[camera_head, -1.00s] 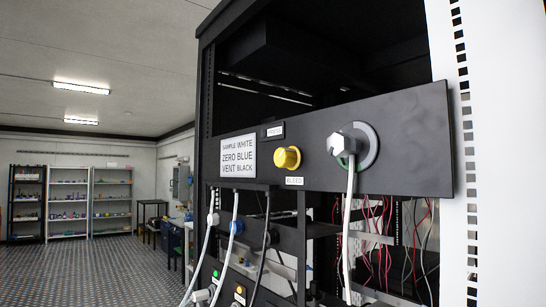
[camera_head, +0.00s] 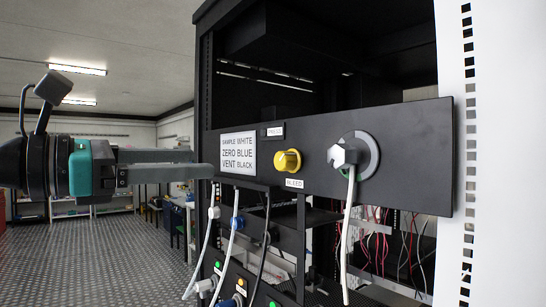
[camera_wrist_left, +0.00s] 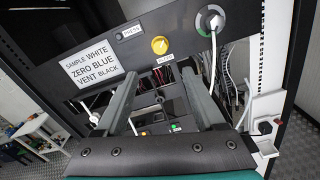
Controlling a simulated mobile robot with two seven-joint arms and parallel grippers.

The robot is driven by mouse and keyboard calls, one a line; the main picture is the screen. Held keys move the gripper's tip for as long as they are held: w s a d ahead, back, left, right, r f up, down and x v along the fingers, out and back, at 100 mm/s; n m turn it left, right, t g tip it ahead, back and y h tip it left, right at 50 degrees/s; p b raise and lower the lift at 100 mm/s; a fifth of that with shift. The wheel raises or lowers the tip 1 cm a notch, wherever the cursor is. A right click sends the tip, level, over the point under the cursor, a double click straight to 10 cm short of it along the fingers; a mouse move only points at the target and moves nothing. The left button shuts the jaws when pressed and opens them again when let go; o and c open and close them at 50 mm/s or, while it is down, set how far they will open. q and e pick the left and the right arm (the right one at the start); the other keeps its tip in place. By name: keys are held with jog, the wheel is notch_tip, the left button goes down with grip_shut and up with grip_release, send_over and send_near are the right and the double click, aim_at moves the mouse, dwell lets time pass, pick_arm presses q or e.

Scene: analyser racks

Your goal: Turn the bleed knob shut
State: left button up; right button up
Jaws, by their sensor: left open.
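The yellow bleed knob (camera_head: 288,161) sits on the black front panel (camera_head: 420,165) of the rack, above a small white label. In the left wrist view the knob (camera_wrist_left: 160,45) shows beyond the fingertips, apart from them. My left gripper (camera_head: 203,163) comes in from the left with its fingers pointing right. Its fingertips are left of the knob, near the panel's left end in the picture. In the left wrist view the two fingers (camera_wrist_left: 160,76) are spread with nothing between them. My right gripper is not in view.
A white perforated upright (camera_head: 467,200) stands at the right.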

aim_at(279, 161)
pick_arm(q)
jog(key=p+x, duration=0.4)
jog(key=x, duration=1.1)
grip_shut()
